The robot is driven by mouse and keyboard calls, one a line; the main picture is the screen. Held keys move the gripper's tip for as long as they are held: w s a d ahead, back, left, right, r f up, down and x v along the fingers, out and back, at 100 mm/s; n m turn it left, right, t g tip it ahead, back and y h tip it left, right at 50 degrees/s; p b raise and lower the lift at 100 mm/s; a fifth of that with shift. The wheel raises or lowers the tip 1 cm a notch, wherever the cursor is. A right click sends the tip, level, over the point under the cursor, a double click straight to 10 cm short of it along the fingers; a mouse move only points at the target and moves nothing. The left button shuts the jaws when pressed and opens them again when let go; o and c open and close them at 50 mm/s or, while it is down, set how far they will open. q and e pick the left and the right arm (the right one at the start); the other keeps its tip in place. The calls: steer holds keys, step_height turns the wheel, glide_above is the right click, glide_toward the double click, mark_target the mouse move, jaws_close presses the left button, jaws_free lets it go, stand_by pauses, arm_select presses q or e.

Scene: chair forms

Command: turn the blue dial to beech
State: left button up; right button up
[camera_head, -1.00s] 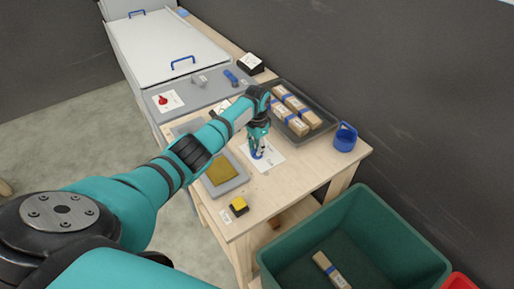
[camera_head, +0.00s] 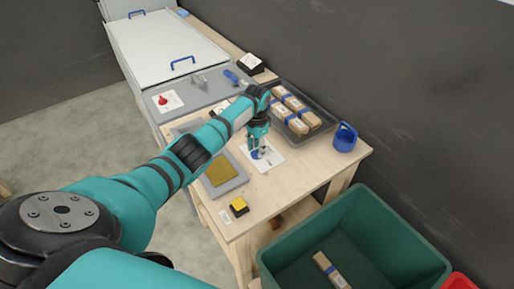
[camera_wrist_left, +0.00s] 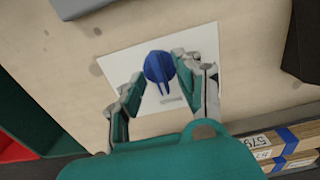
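The blue dial (camera_wrist_left: 157,66) sits on a white card (camera_wrist_left: 205,50) on the wooden table, and its pointer ridge runs toward the bottom of the left wrist view. In the head view the card (camera_head: 272,158) shows, with the dial (camera_head: 256,155) partly hidden below my left gripper (camera_head: 257,150). In the left wrist view my left gripper (camera_wrist_left: 159,70) is open, with one finger on each side of the dial. The right fingertip looks very close to the dial; I cannot tell whether it touches. The card's markings are not readable. My right gripper is not in view.
A grey tray (camera_head: 330,123) of wrapped bundles and a blue cup (camera_head: 345,137) stand at the right. A grey-framed yellow pad (camera_head: 222,172) and a yellow button (camera_head: 239,205) lie nearer. A green bin (camera_head: 395,225) stands beside the table. A red knob (camera_head: 163,101) is farther back.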

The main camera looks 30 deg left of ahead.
mark_target(257, 150)
arm_select(q)
step_height(257, 150, up, 12)
steer(key=shift+f, duration=0.15)
stand_by(0.7)
